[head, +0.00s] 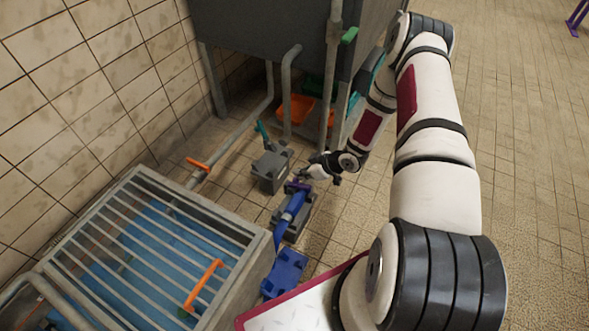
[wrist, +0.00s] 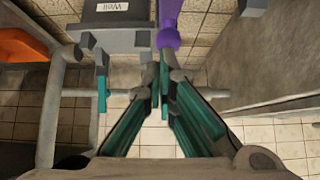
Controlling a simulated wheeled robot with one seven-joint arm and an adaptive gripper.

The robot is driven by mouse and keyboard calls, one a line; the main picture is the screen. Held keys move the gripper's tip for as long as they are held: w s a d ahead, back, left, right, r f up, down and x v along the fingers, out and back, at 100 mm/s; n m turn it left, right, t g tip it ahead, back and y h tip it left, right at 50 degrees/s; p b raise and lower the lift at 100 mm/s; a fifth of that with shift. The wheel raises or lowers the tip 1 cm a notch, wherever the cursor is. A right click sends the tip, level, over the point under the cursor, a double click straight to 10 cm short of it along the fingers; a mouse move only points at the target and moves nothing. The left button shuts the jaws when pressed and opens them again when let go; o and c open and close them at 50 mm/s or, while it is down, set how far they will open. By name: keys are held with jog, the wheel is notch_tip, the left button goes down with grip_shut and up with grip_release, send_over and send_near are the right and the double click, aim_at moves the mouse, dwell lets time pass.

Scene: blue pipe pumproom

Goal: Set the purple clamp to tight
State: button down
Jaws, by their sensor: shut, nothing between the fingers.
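The purple clamp (head: 298,186) shows in the head view as a small purple piece at the upper end of a blue pipe (head: 290,212), just left of my gripper (head: 318,180). In the wrist view a purple bar (wrist: 168,28) comes down from the top edge and ends in a wider knob. My gripper (wrist: 164,82) is shut and empty, with its fingertips just below that knob in the picture. I cannot tell whether they touch it. The rest of the clamp is out of the wrist view.
A grey block with a "Well" label (wrist: 113,8) is left of the purple bar. A barred metal cage (head: 150,235) with an orange handle (head: 204,285) stands at lower left. A grey tank (head: 270,35) and an orange bin (head: 294,108) stand behind.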

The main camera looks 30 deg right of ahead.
jog(key=shift+s+d+f+b, duration=0.45)
jog(key=shift+s+d+f, duration=0.35)
jog(key=shift+s+f, duration=0.3)
jog(key=shift+s+d+f+b, duration=0.25)
jog(key=shift+s+f, duration=0.05)
jog(key=shift+f, duration=0.2)
jog(key=shift+s+d+f+b, duration=0.2)
jog(key=shift+s+f, duration=0.1)
jog(key=shift+f, duration=0.15)
